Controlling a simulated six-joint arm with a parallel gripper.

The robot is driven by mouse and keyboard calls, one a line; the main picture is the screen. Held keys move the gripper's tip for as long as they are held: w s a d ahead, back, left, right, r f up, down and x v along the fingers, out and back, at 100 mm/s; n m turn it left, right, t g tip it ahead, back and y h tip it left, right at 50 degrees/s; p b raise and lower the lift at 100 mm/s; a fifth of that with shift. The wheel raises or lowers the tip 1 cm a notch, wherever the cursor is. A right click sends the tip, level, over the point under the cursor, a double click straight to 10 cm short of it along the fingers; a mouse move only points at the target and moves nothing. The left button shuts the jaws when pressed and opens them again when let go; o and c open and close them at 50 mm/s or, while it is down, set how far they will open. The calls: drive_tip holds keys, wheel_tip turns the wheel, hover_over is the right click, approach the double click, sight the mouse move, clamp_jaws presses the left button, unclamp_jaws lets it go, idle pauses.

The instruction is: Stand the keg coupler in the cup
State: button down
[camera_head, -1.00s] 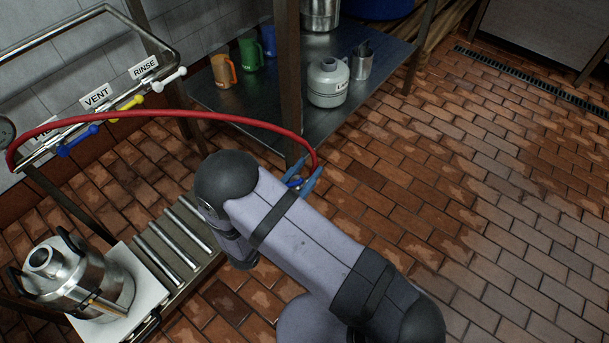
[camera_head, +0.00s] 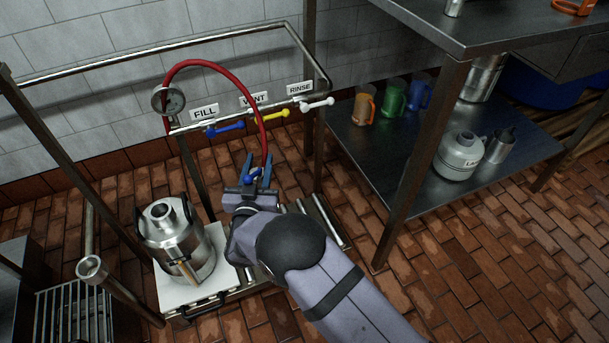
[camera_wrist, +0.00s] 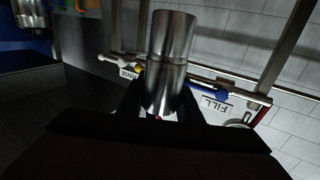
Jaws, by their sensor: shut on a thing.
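My gripper (camera_head: 257,168) is shut on the keg coupler at the lower end of the red hose (camera_head: 259,110), in front of the valve rail. In the wrist view the coupler (camera_wrist: 172,55) is a shiny metal cylinder between my dark fingers. A small round metal cup (camera_head: 91,267) tops a post at the lower left, well apart from my gripper. The hose arches up from the gauge and down to the coupler.
A steel keg (camera_head: 178,243) stands on a white plate between my gripper and the cup. Blue, yellow and white valve handles (camera_head: 268,116) sit behind the gripper. A shelf with mugs and a grey jug (camera_head: 459,158) is at the right.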

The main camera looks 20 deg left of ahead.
drive_tip(key=s+a+r+n+g+y, duration=0.2)
drive_tip(key=s+a+r+n+y, duration=0.15)
drive_tip(key=s+a, duration=0.4)
drive_tip(key=s+a+r+n+g+y, duration=0.2)
drive_tip(key=s+a+r+y, duration=0.2)
drive_tip(key=a, duration=0.6)
drive_tip(key=s+a+r+n+g+y+b, duration=0.1)
drive_tip(key=s+a+n+g, duration=0.1)
drive_tip(key=s, duration=0.7)
drive_tip(key=s+a+r+n+g+y+b, duration=0.1)
drive_tip(key=s+a+g, duration=0.3)
drive_tip(key=s, duration=0.5)
drive_tip(key=s+a+r+n+g+y+b, duration=0.1)
drive_tip(key=s+a+n+g+y, duration=0.1)
drive_tip(key=s+a, duration=0.4)
drive_tip(key=shift+s+r+n+g+b, duration=0.35)
drive_tip(key=shift+s+n+g, duration=0.55)
drive_tip(key=shift+s, duration=1)
drive_tip(key=shift+d+y, duration=0.1)
drive_tip(key=shift+y, duration=0.15)
drive_tip(key=shift+f+b, duration=1.95)
drive_tip(key=shift+f, duration=1)
drive_tip(key=shift+f+b, duration=1.65)
drive_tip(key=shift+f, duration=0.9)
